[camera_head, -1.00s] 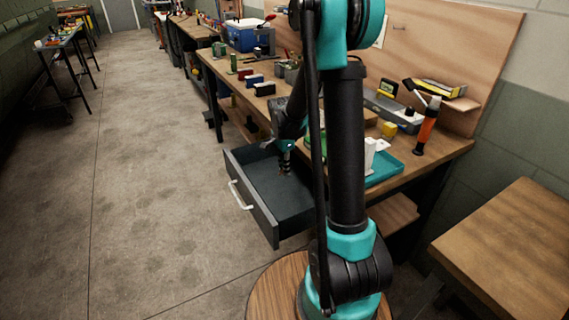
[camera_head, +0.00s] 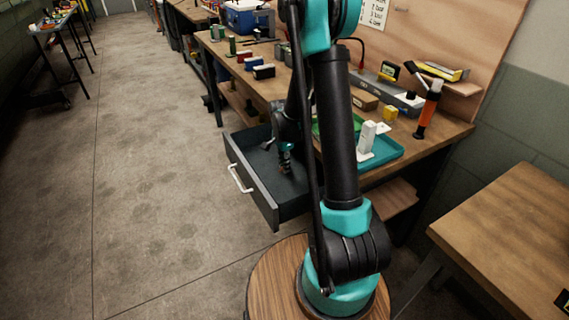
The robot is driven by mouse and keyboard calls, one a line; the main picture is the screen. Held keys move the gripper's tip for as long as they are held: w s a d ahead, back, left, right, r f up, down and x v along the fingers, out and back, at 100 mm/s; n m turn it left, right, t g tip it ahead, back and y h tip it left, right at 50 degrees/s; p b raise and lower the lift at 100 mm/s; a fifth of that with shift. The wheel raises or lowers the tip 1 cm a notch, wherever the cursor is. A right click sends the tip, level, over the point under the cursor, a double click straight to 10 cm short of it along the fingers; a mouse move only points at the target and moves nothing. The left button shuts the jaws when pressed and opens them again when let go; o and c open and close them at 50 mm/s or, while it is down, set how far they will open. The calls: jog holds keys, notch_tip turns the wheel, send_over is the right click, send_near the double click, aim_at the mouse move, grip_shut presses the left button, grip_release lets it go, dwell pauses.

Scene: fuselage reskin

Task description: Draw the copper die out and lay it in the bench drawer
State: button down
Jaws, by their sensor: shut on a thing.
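The bench drawer (camera_head: 237,166) is pulled open, with its white handle facing the aisle and a dark, bare floor inside. My gripper (camera_head: 286,170) points down inside the drawer, toward its right side, close above the drawer floor. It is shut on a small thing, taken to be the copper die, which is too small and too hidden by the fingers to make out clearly. Whether it touches the drawer floor cannot be told. My own arm hides part of the bench behind it.
The workbench (camera_head: 445,132) carries a teal tray (camera_head: 388,156) with a white part (camera_head: 366,138), an orange-black bottle (camera_head: 428,110) and a yellow block (camera_head: 390,113). Coloured blocks stand farther back. A wooden table (camera_head: 510,225) is at the right.

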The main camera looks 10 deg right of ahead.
jog(key=c, duration=1.4)
grip_release()
jog(key=shift+r, duration=0.15)
jog(key=shift+r, duration=4.4)
